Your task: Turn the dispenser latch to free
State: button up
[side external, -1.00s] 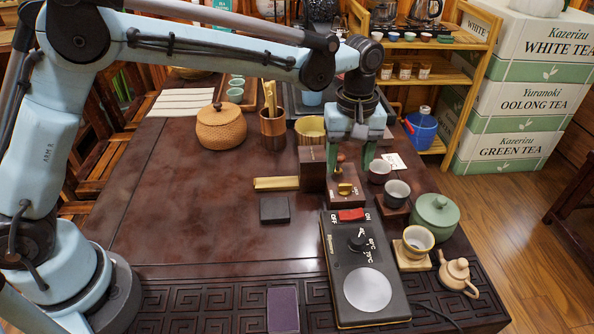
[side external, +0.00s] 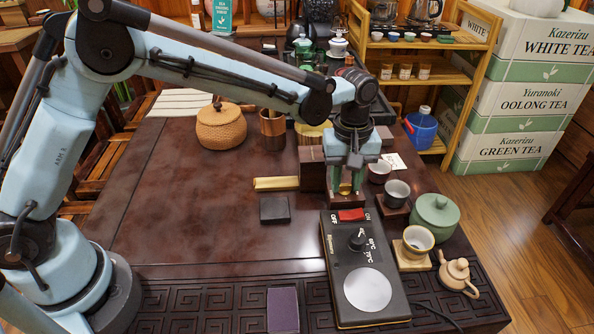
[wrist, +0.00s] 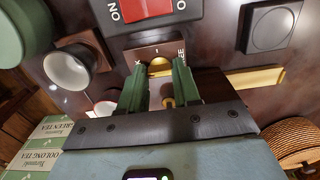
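The dispenser (side external: 313,172) is a dark brown wooden block at the right of the table, with a lower front part below my gripper. Its small brass latch (wrist: 160,67) shows between my fingertips in the wrist view. Lettering stands on both sides of it, partly hidden by the fingers; the right end reads as part of FREE. My gripper (side external: 347,187) points down, with one green finger on each side of the latch. The latch's exact angle is hard to tell.
A black scale-like device (side external: 340,262) with a red switch (side external: 351,214) stands just in front. A brass bar (side external: 276,183) and dark square (side external: 274,209) lie left. The table's left middle is clear.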

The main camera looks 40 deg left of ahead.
jog(key=shift+c, duration=1.1)
jog(key=shift+m, duration=0.3)
jog(key=m, duration=0.3)
jog(key=shift+m, duration=0.3)
jog(key=m, duration=0.4)
jog(key=shift+m, duration=0.3)
jog(key=m, duration=0.9)
